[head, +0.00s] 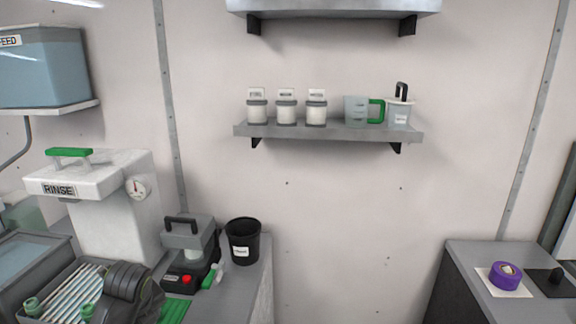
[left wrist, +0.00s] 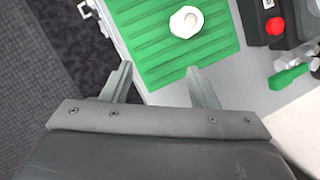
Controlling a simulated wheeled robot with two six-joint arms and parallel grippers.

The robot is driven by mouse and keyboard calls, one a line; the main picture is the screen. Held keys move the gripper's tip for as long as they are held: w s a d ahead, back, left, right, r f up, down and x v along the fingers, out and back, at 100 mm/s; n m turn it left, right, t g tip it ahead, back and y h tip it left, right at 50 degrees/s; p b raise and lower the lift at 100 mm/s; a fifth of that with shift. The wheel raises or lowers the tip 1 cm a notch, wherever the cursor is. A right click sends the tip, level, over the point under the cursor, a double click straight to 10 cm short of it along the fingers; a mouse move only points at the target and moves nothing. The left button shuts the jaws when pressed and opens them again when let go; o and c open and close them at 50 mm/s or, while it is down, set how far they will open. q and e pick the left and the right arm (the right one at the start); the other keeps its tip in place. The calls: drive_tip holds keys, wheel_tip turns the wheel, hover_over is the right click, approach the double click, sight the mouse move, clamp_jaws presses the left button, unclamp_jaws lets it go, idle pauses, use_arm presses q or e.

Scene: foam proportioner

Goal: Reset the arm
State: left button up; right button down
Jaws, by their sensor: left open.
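My left gripper (left wrist: 158,78) is open in the left wrist view, its two grey fingers spread with nothing between them. The fingertips point toward the near edge of a green ribbed mat (left wrist: 150,45). A white piece with a hexagonal top (left wrist: 186,22) stands on that mat, beyond the fingers and apart from them. In the head view my dark left arm is at the lower left, over the counter, and hides part of the green mat (head: 174,311); its fingers cannot be made out there. My right gripper is in neither view.
A white RINSE machine (head: 100,200), a grey device with a red button (head: 188,245) and a black bin (head: 243,241) stand around the mat. A wall shelf (head: 330,132) holds several containers. A purple roll (head: 505,276) lies on the right counter. The floor between counters is open.

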use_arm(q)
drive_tip(key=s+d+f+n, duration=0.1)
drive_tip(key=s+f+n, duration=0.45)
drive_tip(key=s, duration=0.25)
drive_tip(key=s+d+f+n, duration=0.2)
drive_tip(key=s+f+n, duration=0.3)
drive_tip(key=s+n, duration=0.3)
drive_tip(key=s+d+n+h, duration=0.1)
drive_tip(key=s+n, duration=1.1)
drive_tip(key=s, duration=0.4)
wheel_tip(320, 180, down, 23)
drive_tip(key=a+g, duration=0.1)
drive_tip(key=s+f+g, duration=0.1)
drive_tip(key=s+f, duration=1.4)
drive_tip(key=f, duration=0.2)
drive_tip(key=shift+d+f+h, duration=0.15)
drive_tip(key=shift+d+h, duration=0.25)
drive_tip(key=shift+d, duration=0.05)
drive_tip(key=shift+m, duration=0.25)
